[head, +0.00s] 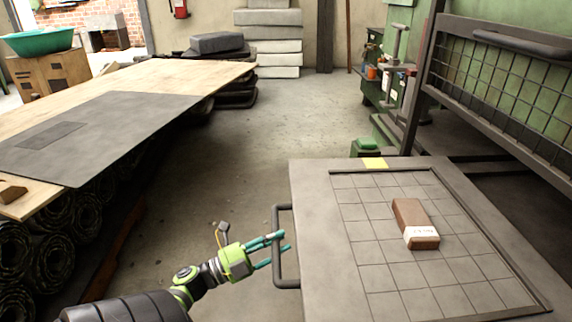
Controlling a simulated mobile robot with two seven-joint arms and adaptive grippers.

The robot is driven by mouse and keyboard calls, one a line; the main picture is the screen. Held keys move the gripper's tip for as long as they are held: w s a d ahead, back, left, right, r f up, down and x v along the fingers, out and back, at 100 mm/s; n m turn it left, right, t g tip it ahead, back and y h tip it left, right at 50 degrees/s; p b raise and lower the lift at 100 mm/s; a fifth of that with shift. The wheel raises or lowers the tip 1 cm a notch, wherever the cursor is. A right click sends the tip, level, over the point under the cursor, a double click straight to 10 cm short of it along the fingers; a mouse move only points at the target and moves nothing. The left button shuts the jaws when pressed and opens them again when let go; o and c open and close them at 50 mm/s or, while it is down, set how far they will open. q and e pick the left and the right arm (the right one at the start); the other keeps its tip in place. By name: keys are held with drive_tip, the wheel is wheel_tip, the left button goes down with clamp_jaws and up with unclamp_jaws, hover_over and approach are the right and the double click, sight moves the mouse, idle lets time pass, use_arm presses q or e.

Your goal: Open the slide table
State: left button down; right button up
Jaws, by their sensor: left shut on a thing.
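The slide table (315,215) is a grey slab with a gridded top at the right of the head view. A dark bar handle (290,283) is fixed to its left edge. My left gripper (284,241) comes in from the lower left with teal fingers and a green body. Its fingers are at the handle's upright bar and shut on it. A brown block with a white label (415,222) lies on the gridded top. My right gripper is not in the picture.
A wooden table (190,75) with a dark sheet (100,130) stands at the left, with dark rolls (45,250) under it. A mesh-panelled frame (500,75) stands behind the slide table at right. Bare floor (270,120) lies between the tables.

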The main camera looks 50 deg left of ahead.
use_arm(q)
drive_tip(key=shift+a, duration=0.15)
drive_tip(key=c, duration=0.9)
unclamp_jaws()
drive_tip(key=shift+c, duration=0.2)
drive_tip(key=v, duration=1.2)
drive_tip(key=shift+s, duration=0.1)
